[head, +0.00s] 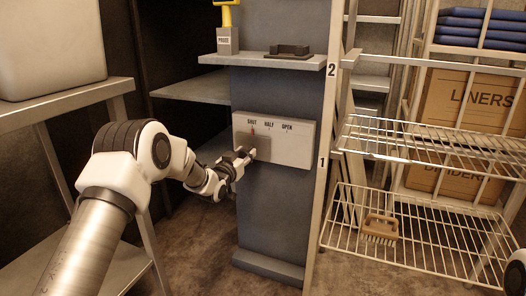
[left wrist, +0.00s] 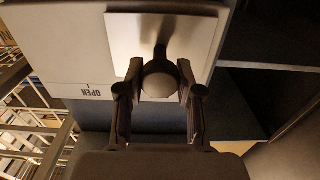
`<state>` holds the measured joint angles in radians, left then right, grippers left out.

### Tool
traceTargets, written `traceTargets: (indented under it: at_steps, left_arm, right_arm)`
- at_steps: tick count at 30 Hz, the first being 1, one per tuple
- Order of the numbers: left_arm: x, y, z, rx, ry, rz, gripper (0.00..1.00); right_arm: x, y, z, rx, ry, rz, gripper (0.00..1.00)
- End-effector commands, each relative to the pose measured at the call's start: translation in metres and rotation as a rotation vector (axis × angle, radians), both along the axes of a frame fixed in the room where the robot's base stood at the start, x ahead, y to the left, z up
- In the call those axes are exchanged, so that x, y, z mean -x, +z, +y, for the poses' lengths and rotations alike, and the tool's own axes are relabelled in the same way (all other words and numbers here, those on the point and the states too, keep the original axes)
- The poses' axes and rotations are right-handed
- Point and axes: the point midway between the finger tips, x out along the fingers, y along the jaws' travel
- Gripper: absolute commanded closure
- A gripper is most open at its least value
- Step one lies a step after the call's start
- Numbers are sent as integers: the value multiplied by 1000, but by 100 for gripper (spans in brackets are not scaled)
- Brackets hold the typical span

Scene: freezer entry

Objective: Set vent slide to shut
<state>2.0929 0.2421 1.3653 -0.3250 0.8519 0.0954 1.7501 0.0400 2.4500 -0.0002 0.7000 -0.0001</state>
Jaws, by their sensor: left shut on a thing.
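The vent panel (head: 304,147) is a pale plate on a dark grey pillar, lettered SHUT, HALF and OPEN from left to right. The grey metal slide plate (head: 260,144) sits at its left part, below SHUT and HALF. A small red mark shows just under SHUT. My left gripper (head: 245,157) is at the slide's lower left. In the left wrist view, the fingers (left wrist: 159,95) are closed around the slide's round knob (left wrist: 160,82), in front of the slide plate (left wrist: 125,30). The OPEN label shows there too. My right gripper is out of view.
A shelf (head: 262,62) above the panel holds a yellow-topped post and a dark block. Wire racks (head: 415,150) stand at right, with a brush (head: 380,229) on the lower one and cartons behind. A metal table (head: 70,100) stands at left.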

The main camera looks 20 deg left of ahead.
Motion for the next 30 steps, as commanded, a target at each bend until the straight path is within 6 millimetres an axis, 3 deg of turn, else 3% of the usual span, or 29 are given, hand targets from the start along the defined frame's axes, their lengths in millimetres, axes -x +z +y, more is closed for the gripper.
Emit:
traceTargets:
  at_steps: [3, 11, 12, 13, 14, 24, 30]
  left_arm:
    - [0, 1, 9, 0, 1, -3, 100]
    - [0, 1, 10, 1, 3, -4, 100]
    - [0, 1, 10, 1, 3, -4, 54]
    - [0, 1, 10, 1, 3, -4, 43]
    - [0, 1, 10, 1, 3, -4, 39]
    - [2, 0, 9, 0, 1, -2, 39]
    - [34, 1, 11, 3, 2, 0, 39]
  right_arm:
    - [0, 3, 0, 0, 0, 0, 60]
    - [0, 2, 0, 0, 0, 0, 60]
    - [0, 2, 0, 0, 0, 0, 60]
    - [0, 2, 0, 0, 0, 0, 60]
    - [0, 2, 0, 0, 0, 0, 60]
    - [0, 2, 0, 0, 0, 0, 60]
    - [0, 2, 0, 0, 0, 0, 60]
